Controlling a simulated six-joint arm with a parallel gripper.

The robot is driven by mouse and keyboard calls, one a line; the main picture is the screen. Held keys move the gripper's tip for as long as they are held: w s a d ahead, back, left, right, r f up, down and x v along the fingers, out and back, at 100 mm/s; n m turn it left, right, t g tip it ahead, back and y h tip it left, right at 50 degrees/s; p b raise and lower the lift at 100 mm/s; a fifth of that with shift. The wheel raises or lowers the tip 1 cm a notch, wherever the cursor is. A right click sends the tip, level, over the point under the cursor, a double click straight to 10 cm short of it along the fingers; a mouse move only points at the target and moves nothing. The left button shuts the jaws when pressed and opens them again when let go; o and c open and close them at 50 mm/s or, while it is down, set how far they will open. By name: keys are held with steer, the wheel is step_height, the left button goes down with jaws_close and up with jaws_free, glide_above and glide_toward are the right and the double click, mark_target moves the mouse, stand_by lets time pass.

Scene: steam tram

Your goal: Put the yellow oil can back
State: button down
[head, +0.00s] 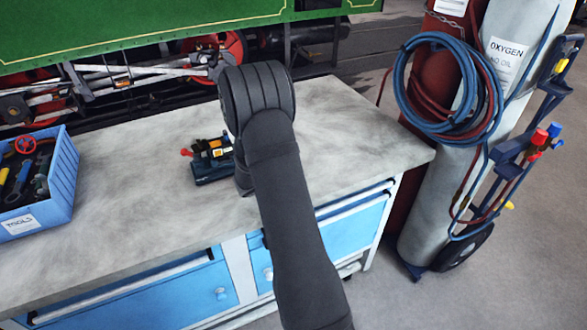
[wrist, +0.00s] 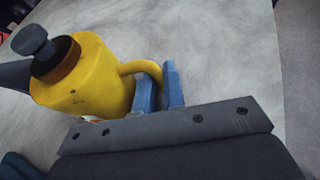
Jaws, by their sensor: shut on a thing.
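The yellow oil can (wrist: 92,85) fills the left of the wrist view. It has a dark cap on top and a dark spout pointing left. My gripper (wrist: 160,82) has blue fingers shut on the can's curved yellow handle. The grey worktop (wrist: 225,60) lies behind the can; I cannot tell whether the can touches it. In the head view my arm hides the gripper and the can.
A blue tool box (head: 45,190) with several tools stands at the worktop's left. A small dark blue device with orange parts (head: 212,160) sits beside my arm. The bench top (head: 350,140) is clear on the right. Gas cylinders with hoses (head: 450,110) stand beyond its right edge.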

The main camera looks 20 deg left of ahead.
steer(key=shift+f, duration=0.1)
steer(key=c, duration=1.5)
jaws_free()
steer(key=shift+s+r, duration=0.1)
steer(key=shift+r, duration=0.15)
steer(key=v, duration=1.1)
steer(key=shift+s+a+r, duration=0.1)
steer(key=shift+s+a, duration=0.05)
steer(key=shift+s, duration=0.15)
